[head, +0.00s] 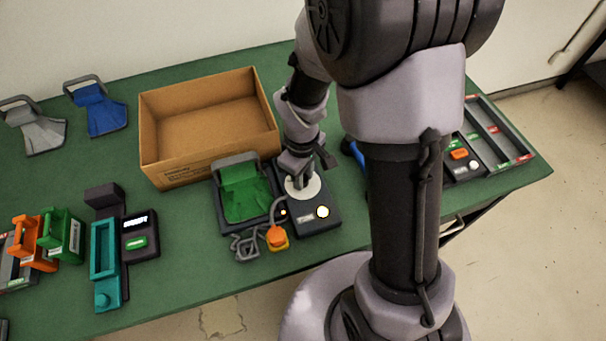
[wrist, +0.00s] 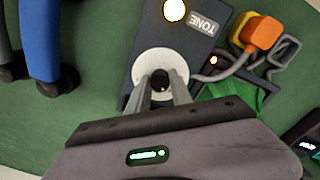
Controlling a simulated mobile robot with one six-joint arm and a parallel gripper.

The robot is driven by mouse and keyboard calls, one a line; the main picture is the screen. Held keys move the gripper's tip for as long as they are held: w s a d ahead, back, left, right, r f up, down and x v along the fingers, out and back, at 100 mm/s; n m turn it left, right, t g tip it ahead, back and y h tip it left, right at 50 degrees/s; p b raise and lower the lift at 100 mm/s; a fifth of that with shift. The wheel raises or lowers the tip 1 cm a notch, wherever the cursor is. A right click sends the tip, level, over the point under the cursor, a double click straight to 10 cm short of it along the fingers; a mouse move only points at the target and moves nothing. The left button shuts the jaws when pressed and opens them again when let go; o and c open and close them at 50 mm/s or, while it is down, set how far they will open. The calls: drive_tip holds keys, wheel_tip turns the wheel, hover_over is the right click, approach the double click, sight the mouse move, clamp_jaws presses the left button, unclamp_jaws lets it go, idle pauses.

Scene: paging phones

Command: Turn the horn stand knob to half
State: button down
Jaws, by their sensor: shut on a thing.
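The horn stand is a dark box (head: 321,224) joined to a black tray that holds a green horn (head: 241,194). In the wrist view the box (wrist: 190,45) carries a "TONE" label, a lit round button (wrist: 174,10) and a white dial disc (wrist: 145,62). A dark knob (wrist: 158,77) stands at the disc's centre. My gripper (head: 300,183) reaches down onto the disc. In the wrist view its two fingers (wrist: 162,88) are closed on the knob's sides. I cannot read the knob's pointer or any scale marks.
An open cardboard box (head: 205,165) stands behind left. Blue (head: 97,109) and grey horns (head: 36,128) lie back left. A teal device (head: 105,262) is at left. A blue handle (wrist: 40,40) lies beside the stand.

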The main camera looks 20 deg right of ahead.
drive_tip(key=shift+m, duration=0.3)
drive_tip(key=m+b, duration=0.1)
drive_tip(key=m, duration=0.3)
drive_tip(key=shift+m, duration=0.3)
drive_tip(key=shift+m+b, duration=0.35)
drive_tip(key=shift+m, duration=1.85)
drive_tip(key=c, duration=1.1)
unclamp_jaws()
drive_tip(key=shift+c, duration=0.2)
drive_tip(key=shift+r, duration=0.1)
